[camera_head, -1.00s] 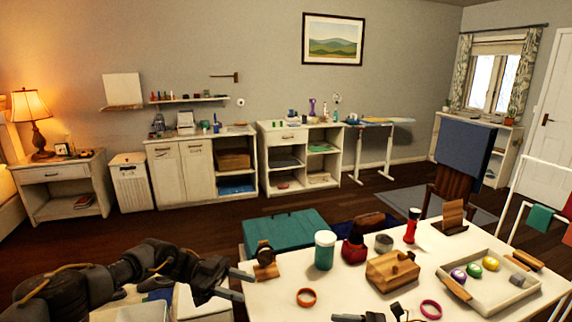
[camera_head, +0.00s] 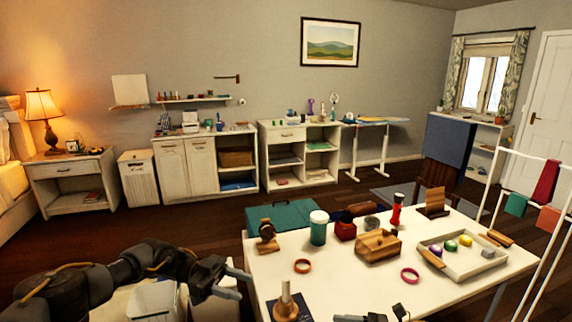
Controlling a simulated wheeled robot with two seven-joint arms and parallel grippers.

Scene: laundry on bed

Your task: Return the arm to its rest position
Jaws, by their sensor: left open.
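My left arm (camera_head: 95,280) comes in from the left, bent low over a white bin or stand. Its gripper (camera_head: 243,284) is open and empty, with its two grey fingers apart at the left edge of the white table (camera_head: 335,285). My right gripper (camera_head: 374,318) shows only as a dark part at the bottom edge, cut off by the frame. I cannot tell whether its jaws are open.
The table holds a watch stand (camera_head: 268,235), a green jar (camera_head: 318,230), a wooden box (camera_head: 377,246), two rings, and a tray (camera_head: 462,260). A wooden peg stand (camera_head: 286,304) stands near the left gripper. A white rack (camera_head: 530,215) is at right.

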